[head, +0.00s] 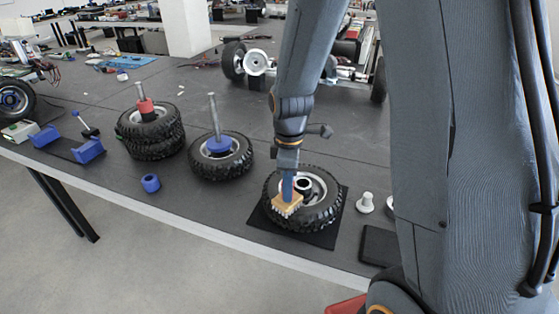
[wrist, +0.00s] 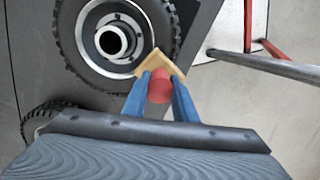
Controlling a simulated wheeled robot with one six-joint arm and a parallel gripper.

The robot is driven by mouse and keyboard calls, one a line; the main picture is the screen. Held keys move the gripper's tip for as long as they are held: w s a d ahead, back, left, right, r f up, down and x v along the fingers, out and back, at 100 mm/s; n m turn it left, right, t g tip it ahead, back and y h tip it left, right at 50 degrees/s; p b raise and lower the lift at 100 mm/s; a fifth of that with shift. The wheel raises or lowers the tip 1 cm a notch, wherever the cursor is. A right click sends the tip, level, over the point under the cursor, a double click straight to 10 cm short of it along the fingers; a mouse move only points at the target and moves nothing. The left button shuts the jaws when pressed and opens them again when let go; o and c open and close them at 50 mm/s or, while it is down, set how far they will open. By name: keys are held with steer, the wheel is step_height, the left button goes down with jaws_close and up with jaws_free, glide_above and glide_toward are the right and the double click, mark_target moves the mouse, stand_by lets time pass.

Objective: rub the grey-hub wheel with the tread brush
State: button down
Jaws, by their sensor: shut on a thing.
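The grey-hub wheel (head: 323,208) lies flat on a black mat (head: 325,236) near the table's front edge. In the wrist view the wheel (wrist: 85,42) shows its grey rim and dark hub hole at the upper left. My gripper (head: 287,188) is above the wheel's front left side. In the wrist view my gripper (wrist: 159,88) has its blue fingers shut on the red grip of the tread brush. The tread brush (head: 287,203) has a tan wooden block and pale bristles, which appear to be at the tyre. The exact contact is hidden.
A wheel with a blue hub and post (head: 221,157) and a stack of tyres with a red hub (head: 151,131) stand to the left. A blue ring (head: 150,183) lies in front of them. A white peg (head: 366,203) and a dark pad (head: 380,245) are to the right.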

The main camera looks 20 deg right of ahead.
steer(key=shift+w+a, duration=0.15)
steer(key=shift+a, duration=0.25)
steer(key=shift+w+a+r+p, duration=0.15)
steer(key=shift+w+a+p, duration=0.15)
steer(key=shift+w+a, duration=0.25)
step_height(320, 180, up, 3)
steer(key=shift+s+r+p, duration=0.15)
steer(key=shift+r+p, duration=0.05)
steer(key=shift+p, duration=0.85)
step_height(320, 180, up, 5)
steer(key=p, duration=0.3)
steer(key=shift+f+p, duration=0.2)
steer(key=shift+p, duration=0.2)
